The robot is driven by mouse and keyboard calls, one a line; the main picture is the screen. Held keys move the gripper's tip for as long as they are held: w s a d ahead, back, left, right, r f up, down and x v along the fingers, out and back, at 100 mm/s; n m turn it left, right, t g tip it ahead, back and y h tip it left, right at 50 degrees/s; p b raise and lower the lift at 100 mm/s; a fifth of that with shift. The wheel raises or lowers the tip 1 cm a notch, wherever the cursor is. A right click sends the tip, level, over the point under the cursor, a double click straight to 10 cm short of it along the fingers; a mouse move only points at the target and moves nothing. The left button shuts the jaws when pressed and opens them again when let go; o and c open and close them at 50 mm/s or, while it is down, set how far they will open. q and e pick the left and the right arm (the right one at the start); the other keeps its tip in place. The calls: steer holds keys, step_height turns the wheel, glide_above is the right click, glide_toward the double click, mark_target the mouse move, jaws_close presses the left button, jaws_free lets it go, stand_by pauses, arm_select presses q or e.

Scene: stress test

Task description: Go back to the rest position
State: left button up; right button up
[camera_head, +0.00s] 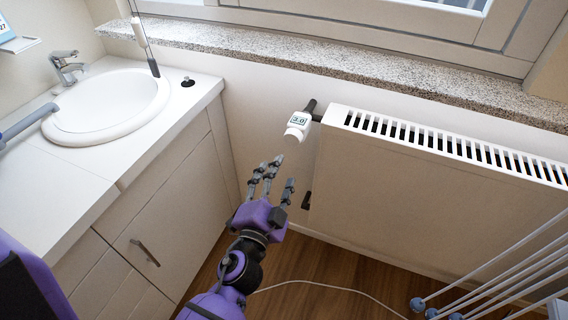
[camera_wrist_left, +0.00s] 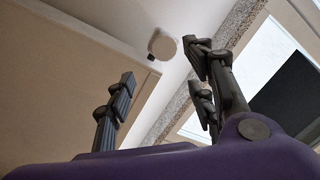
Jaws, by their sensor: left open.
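My left gripper (camera_head: 276,178) is in the middle of the head view, on a purple and black arm that comes up from the bottom edge. Its dark fingers are spread and empty, just below a white radiator thermostat (camera_head: 298,126) whose display seems to read 3.0. The fingers look apart from the thermostat. In the left wrist view the open fingers (camera_wrist_left: 160,90) stand up from the purple palm, and the round white end of the thermostat (camera_wrist_left: 163,45) shows beyond them. My right gripper is in neither view.
A white radiator (camera_head: 420,195) fills the right side under a granite sill (camera_head: 300,66). A white counter (camera_head: 60,185) with a sink (camera_head: 108,105) stands at the left. A rack with thin white rods (camera_head: 510,265) is at the lower right. A pale cable (camera_head: 330,286) lies on the wooden floor.

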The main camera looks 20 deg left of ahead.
arm_select(q)
steer(key=shift+s, duration=0.4)
steer(key=s+a+f+n+g+p, duration=0.1)
steer(key=s+f+n+g+p, duration=0.5)
steer(key=s+f, duration=0.65)
steer(key=s+n+g+h+p, duration=0.1)
steer(key=s+p, duration=0.4)
steer(key=s, duration=1.5)
steer(key=n+g, duration=0.1)
steer(key=g, duration=0.1)
steer(key=shift+r+n+g+p, duration=0.2)
steer(key=shift+n+g+p, duration=0.1)
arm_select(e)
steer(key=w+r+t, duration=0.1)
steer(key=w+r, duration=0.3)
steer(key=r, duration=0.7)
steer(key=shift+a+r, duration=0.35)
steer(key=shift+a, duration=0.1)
arm_select(q)
steer(key=shift+s+a, duration=0.1)
